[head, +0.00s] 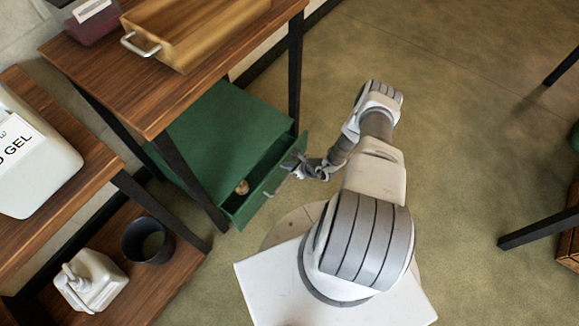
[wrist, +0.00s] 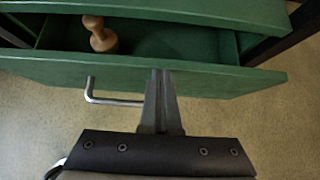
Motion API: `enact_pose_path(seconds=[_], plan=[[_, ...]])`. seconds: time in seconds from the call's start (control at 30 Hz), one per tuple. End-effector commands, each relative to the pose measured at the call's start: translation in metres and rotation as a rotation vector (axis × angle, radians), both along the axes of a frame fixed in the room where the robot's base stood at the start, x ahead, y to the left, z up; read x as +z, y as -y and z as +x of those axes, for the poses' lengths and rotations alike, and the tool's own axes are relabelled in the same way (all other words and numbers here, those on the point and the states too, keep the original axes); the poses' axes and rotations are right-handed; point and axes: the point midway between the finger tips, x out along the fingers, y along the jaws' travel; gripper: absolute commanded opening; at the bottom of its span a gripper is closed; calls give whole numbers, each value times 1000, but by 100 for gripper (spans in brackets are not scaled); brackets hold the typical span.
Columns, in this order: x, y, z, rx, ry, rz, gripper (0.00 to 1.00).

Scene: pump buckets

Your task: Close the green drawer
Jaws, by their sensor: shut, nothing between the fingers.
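A green cabinet (head: 225,125) stands on the floor under a wooden table, and its green drawer (head: 268,185) is pulled partly open. The drawer front (wrist: 220,78) spans the wrist view, with a silver bar handle (wrist: 105,98) on its outer face. A small wooden object (wrist: 98,35) lies inside the drawer at the left; it also shows in the head view (head: 242,187). My gripper (wrist: 160,75) is shut and empty, its tips at the upper edge of the drawer front, right of the handle. Whether the tips touch it I cannot tell. In the head view my gripper (head: 297,172) is beside the drawer front.
The wooden table (head: 75,52) with black legs stands over the cabinet and bears a wooden tray (head: 190,30). A shelf at the left holds a white gel bottle (head: 35,160), a dark pot (head: 148,240) and a white dispenser (head: 90,280). Open floor (head: 470,130) lies at the right.

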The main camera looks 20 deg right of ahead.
Motion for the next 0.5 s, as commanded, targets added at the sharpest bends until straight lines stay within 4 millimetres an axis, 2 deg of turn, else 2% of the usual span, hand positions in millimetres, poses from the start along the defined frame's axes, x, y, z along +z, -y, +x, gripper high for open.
enact_pose_path(seconds=[0.2, 0.5], plan=[[-1, -8, 13, 1, -1, 0, 0], [-1, -13, 21, 0, -2, 1, 0]])
